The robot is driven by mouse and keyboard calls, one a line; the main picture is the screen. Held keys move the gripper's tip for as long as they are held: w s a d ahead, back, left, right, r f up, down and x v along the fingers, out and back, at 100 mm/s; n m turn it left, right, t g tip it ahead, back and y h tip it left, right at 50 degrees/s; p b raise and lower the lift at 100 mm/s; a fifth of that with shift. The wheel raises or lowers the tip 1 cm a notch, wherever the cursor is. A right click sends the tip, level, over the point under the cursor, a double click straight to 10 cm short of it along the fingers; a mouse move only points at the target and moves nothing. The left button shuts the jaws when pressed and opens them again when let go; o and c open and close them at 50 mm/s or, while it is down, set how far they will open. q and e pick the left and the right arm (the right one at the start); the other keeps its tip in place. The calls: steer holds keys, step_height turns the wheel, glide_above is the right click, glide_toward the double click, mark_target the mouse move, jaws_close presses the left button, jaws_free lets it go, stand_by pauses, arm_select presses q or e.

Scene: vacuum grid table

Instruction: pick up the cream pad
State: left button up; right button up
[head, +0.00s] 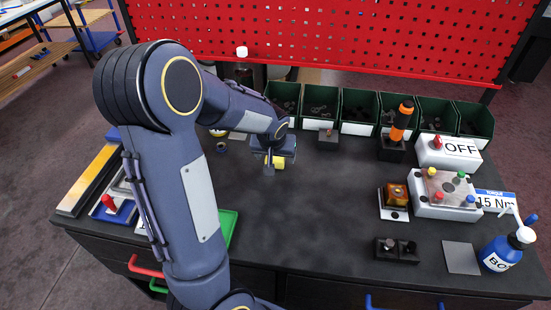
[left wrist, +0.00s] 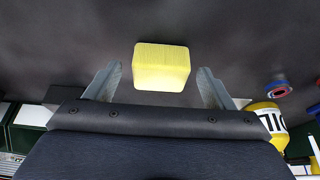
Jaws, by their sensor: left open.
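The cream pad (left wrist: 162,67) is a small pale yellow block on the dark table top. In the left wrist view it lies between and just beyond the fingertips of my left gripper (left wrist: 160,76), with a gap on each side. In the head view the pad (head: 279,162) shows beside my left gripper (head: 270,162), partly hidden by it. The left gripper is open and empty. My right gripper is not in view.
Green bins (head: 360,108) line the back below a red pegboard (head: 330,30). An OFF box (head: 449,153), a blue bottle (head: 500,252) and a black block (head: 397,250) stand to the right. The middle of the table is clear.

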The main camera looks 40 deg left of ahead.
arm_select(q)
steer(key=c, duration=1)
steer(key=shift+c, duration=0.3)
steer(key=shift+r, duration=0.5)
step_height(320, 180, up, 2)
steer(key=shift+r, duration=0.1)
steer(key=s+d+r, duration=0.4)
steer(key=s+r, duration=0.5)
steer(key=s, duration=0.4)
steer(key=shift+s+r+b, duration=0.2)
steer(key=shift+r+b, duration=0.15)
steer(key=shift+b, duration=0.1)
steer(key=shift+d, duration=0.1)
